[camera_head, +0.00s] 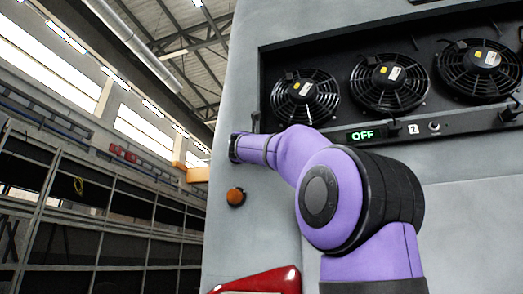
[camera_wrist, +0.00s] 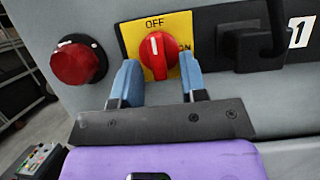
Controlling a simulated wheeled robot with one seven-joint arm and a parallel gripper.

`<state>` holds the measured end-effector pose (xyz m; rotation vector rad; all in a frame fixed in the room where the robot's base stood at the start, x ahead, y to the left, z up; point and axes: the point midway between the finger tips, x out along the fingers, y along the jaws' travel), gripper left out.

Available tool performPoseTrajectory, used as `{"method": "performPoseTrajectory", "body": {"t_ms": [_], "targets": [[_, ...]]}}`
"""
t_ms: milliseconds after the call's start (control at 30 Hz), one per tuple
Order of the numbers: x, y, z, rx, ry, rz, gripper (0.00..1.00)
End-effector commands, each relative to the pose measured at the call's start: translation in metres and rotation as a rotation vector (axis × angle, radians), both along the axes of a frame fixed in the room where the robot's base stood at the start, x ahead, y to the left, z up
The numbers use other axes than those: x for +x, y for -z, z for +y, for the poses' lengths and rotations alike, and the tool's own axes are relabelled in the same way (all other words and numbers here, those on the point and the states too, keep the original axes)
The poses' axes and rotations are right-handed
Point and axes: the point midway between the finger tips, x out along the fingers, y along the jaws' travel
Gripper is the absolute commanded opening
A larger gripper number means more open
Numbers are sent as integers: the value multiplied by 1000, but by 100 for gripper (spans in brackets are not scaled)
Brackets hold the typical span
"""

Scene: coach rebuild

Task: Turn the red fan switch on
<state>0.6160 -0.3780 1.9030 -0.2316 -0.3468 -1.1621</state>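The red fan switch (camera_wrist: 158,55) is a round knob on a yellow plate (camera_wrist: 131,36) marked OFF at the top and ON at the right. The knob's white mark points up toward OFF. My gripper (camera_wrist: 158,70) is open, its blue fingers to the left and right of the knob's lower part. I cannot tell whether either finger touches it. The right finger partly covers the ON label. In the head view I cannot make out the switch, and my purple arm hides part of the panel. A green display (camera_head: 367,134) there reads OFF.
A dark red round knob (camera_wrist: 78,62) sits left of the yellow plate. A black handle (camera_wrist: 262,45) juts out at the right, near a label 1. Several black fans (camera_head: 390,82) sit in the recess above. An orange round part (camera_head: 236,196) is on the grey wall.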

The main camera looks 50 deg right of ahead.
Motion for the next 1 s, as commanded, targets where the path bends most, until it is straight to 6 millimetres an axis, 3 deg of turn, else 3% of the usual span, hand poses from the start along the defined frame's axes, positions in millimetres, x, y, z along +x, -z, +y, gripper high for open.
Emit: {"method": "performPoseTrajectory", "body": {"t_ms": [133,300,667,1000], "targets": [[0,0,0,0,0,0,37],[0,0,0,1,0,0,0],[1,1,0,13,0,-30,0],[5,1,2,95,1,-225,0]]}}
